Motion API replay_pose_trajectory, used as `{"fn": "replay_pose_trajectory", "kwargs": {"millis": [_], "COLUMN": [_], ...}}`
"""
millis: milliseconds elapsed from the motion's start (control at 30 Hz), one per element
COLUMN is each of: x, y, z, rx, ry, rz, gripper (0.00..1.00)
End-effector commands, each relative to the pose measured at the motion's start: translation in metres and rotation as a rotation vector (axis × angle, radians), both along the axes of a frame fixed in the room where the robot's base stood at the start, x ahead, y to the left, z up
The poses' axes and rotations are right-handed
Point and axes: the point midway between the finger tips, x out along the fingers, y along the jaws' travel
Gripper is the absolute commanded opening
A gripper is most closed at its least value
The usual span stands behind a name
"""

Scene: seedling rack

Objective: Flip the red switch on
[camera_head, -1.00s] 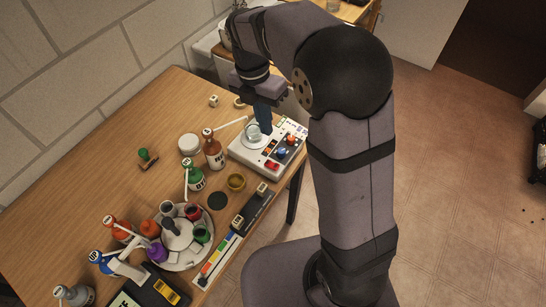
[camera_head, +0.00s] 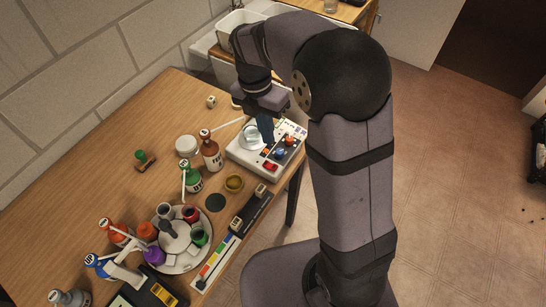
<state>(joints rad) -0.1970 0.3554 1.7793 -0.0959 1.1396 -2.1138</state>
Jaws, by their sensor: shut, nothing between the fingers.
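The red switch (camera_head: 271,167) sits at the front edge of a white control box (camera_head: 240,155) at the table's right side. Whether it is on or off is too small to tell. An orange knob (camera_head: 289,140) and a blue knob (camera_head: 280,152) stand behind it on the same box. A round clear dish (camera_head: 251,134) is on the box's left part. My gripper (camera_head: 268,142) points down over the box, with its fingers shut and empty. Its tips are just behind the red switch, close to the blue knob. I cannot tell whether they touch anything.
A brown bottle (camera_head: 211,154) and white jar (camera_head: 187,145) stand left of the box. The table's left middle is mostly clear, except a green-handled stamp (camera_head: 144,160).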

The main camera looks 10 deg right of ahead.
Motion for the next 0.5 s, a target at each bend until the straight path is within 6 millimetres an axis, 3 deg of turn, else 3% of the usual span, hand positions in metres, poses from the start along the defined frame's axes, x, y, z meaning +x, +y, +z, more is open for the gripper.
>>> {"fn": "replay_pose_trajectory", "kwargs": {"millis": [500], "x": [-0.011], "y": [-0.010], "z": [-0.084], "rx": [-0.001], "ry": [0.005], "rz": [0.000], "gripper": [0.00]}}
